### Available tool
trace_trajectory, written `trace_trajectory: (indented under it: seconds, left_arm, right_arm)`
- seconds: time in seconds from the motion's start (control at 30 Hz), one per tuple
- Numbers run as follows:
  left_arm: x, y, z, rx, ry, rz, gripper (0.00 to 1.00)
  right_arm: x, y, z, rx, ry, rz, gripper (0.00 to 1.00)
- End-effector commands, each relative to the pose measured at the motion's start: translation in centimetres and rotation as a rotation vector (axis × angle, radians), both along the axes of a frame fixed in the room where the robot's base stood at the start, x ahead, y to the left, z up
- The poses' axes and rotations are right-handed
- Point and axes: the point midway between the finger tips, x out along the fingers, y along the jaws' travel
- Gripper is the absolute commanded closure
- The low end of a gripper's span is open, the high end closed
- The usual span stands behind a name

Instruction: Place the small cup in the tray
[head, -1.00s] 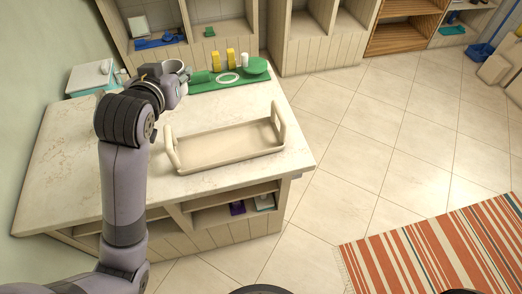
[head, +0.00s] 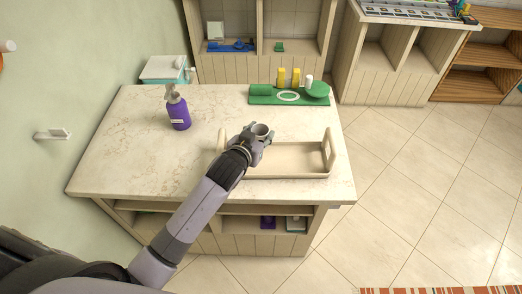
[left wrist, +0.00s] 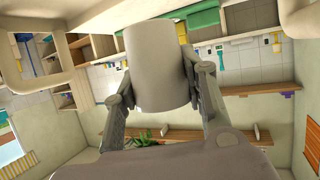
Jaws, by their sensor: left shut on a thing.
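The small cup (head: 262,130) is grey-white with a round open top. My left gripper (head: 256,137) is shut on it and holds it roughly upright. In the left wrist view the cup (left wrist: 156,66) sits between the two fingers (left wrist: 158,88). The beige tray (head: 298,174) lies on the marble counter, with raised handles at its ends. In the head view the cup overlaps the tray's left back part; its exact height is unclear. My right gripper is not in view.
A purple bottle (head: 178,113) stands on the counter at the left. A green mat (head: 262,99) with yellow and white items lies at the back. A white and teal box (head: 163,69) is behind the counter's back left. The counter's left and front are mostly clear.

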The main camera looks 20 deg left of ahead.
Motion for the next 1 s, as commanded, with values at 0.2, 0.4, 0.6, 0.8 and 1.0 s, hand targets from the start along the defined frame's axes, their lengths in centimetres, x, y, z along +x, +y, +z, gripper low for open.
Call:
trace_trajectory:
  seconds: [0.2,0.4,0.6,0.8,1.0]
  left_arm:
    - [0.0,0.0,-3.6,-0.002,0.000,0.001,0.89]
    - [0.0,0.0,-5.4,-0.001,0.002,0.000,0.89]
    - [0.0,0.0,-7.7,-0.001,0.000,0.000,0.89]
    - [0.0,0.0,-7.9,0.000,-0.002,0.000,0.89]
    - [0.0,0.0,-8.3,-0.001,-0.001,0.000,0.89]
  right_arm:
    - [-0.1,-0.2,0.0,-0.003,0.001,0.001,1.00]
    - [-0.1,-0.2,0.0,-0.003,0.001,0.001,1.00]
    - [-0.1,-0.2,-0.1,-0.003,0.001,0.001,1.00]
    - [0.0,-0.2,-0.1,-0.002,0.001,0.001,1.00]
    - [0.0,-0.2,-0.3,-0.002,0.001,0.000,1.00]
